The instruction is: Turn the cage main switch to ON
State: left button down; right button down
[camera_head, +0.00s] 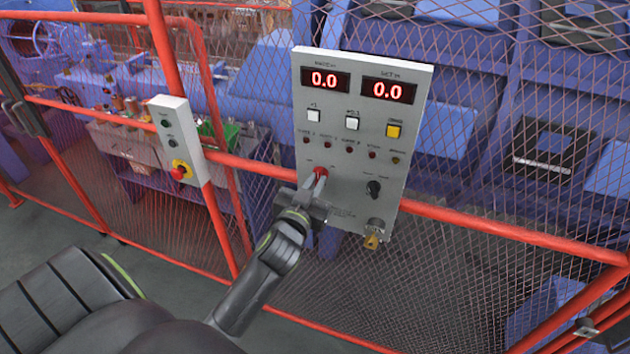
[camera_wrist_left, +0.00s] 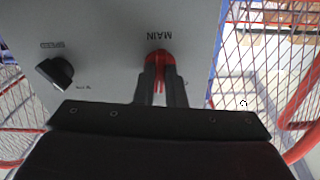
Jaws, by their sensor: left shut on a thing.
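The grey control panel (camera_head: 341,150) hangs on the red-framed mesh fence. The red main switch (camera_head: 321,172) is on its lower left, and my left gripper (camera_head: 316,186) is at it. In the left wrist view the red switch (camera_wrist_left: 158,57) sits under the word MAIN, upside down there. My left gripper's fingers (camera_wrist_left: 161,85) are shut on the switch, one on each side. They hide much of the handle and its position marks, so I cannot read its setting. Both displays (camera_head: 387,89) read 0.0. My right gripper is not in view.
A black speed knob (camera_head: 373,188) is right of the switch, with a brass key or lock piece (camera_head: 372,240) below. A smaller box with a red emergency button (camera_head: 180,172) hangs to the left. Red rails (camera_head: 500,231) and mesh surround the blue machine.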

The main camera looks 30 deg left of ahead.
pick_arm(q)
jog(key=m+p, duration=0.1)
jog(key=m, duration=0.2)
jog(key=shift+r+m, duration=0.15)
jog(key=shift+m, duration=0.25)
jog(key=shift+m+p, duration=0.7)
jog(key=shift+m, duration=1.2)
jog(key=c, duration=1.5)
grip_release()
jog(key=shift+s, duration=0.1)
